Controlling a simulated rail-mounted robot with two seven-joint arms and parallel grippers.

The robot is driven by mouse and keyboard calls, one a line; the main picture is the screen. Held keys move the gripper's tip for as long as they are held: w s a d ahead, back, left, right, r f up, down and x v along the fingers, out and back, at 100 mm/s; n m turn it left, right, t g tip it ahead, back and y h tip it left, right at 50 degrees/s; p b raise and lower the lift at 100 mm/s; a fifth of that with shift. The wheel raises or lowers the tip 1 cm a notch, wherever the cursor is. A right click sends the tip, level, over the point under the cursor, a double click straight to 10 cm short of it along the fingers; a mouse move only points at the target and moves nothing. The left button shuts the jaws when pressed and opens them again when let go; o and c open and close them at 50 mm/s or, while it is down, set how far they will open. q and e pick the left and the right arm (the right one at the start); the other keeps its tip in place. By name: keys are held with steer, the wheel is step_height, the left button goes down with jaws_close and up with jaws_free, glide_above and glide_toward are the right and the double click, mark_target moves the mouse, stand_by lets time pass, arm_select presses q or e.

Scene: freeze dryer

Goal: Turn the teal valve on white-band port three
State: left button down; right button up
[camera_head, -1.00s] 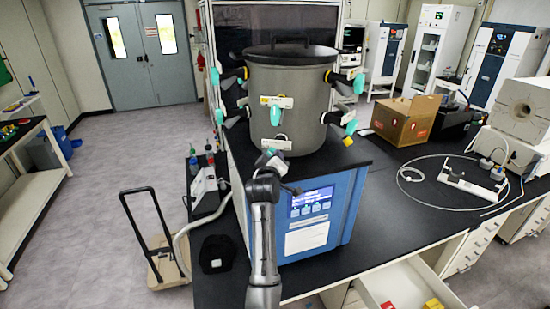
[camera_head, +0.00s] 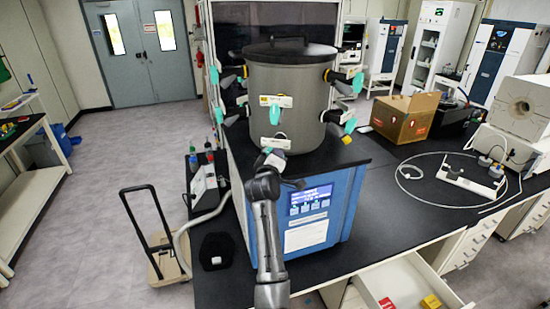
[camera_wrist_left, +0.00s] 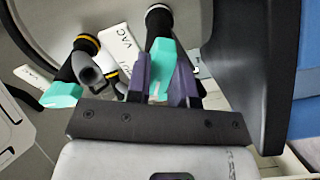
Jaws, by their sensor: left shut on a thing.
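A grey drum (camera_head: 290,90) with a black lid stands on the blue freeze dryer (camera_head: 318,232). Several ports with teal valves ring it. In the left wrist view, my left gripper (camera_wrist_left: 162,90) is shut on a teal valve (camera_wrist_left: 158,68) whose black stem has a white band (camera_wrist_left: 157,9). The purple fingers sit on either side of the valve. To the left is a yellow-banded port (camera_wrist_left: 87,43), with another teal valve (camera_wrist_left: 61,95) nearby. In the head view, my left gripper (camera_head: 270,157) is at the drum's lower front, and the held valve is mostly hidden. My right gripper is not in view.
White labels marked VAC (camera_wrist_left: 118,42) sit beside the ports. On the black bench to the right are a cardboard box (camera_head: 405,117) and a white cable (camera_head: 425,204). An open drawer (camera_head: 400,285) is at the front right. A hand cart (camera_head: 158,245) stands on the floor left.

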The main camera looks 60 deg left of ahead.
arm_select(q)
steer(key=c, duration=1)
jaws_free()
steer(key=b+v, duration=0.3)
steer(key=v, duration=1.1)
steer(key=shift+a, duration=0.1)
